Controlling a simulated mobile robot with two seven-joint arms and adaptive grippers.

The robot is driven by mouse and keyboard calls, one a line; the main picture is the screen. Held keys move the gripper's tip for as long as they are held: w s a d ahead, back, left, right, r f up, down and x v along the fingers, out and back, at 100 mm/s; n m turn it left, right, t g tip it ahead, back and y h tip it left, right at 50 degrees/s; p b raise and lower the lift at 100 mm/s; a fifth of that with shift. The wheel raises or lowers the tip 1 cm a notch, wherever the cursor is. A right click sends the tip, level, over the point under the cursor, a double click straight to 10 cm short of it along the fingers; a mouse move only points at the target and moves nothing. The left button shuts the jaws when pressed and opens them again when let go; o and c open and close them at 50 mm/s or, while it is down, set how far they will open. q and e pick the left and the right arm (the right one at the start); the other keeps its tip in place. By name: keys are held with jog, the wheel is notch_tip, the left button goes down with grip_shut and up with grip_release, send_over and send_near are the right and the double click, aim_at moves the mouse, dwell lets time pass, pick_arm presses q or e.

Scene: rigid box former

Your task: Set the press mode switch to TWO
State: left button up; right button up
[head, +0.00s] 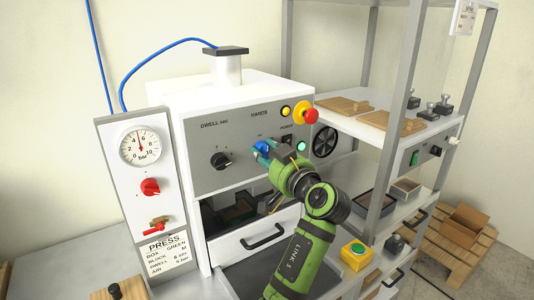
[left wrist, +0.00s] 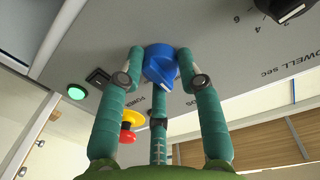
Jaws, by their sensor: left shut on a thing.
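The press mode switch is a blue knob (head: 262,146) on the grey control panel (head: 200,155), under the word HANDS. My left gripper (head: 264,151) is at the panel with its fingers around this knob. In the left wrist view the blue knob (left wrist: 159,64) sits between the teal fingertips of the left gripper (left wrist: 161,60), which are shut on it. A pale mark shows on the knob's edge, but the position numbers around it are hidden or too small to read. My right gripper is not in view.
The black dwell knob (head: 221,160) is to the left. A shelf (head: 345,124) with brown parts stands right of the press.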

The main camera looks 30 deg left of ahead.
pick_arm(q)
jog(key=shift+m, duration=0.3)
jog(key=m+p, duration=0.1)
jog(key=m, duration=0.1)
jog(key=shift+r+m+p, duration=0.2)
jog(key=shift+m+p, duration=0.1)
jog(key=shift+p, duration=0.05)
jog(key=m+p, duration=0.1)
jog(key=m, duration=0.1)
jog(key=shift+r+m+p, duration=0.1)
jog(key=shift+m+p, duration=0.25)
jog(key=shift+m, duration=0.05)
jog(key=m+p, duration=0.3)
jog(key=shift+m+g, duration=0.3)
jog(key=shift+g, duration=0.1)
jog(key=shift+m+p, duration=0.6)
jog(key=shift+m, duration=0.4)
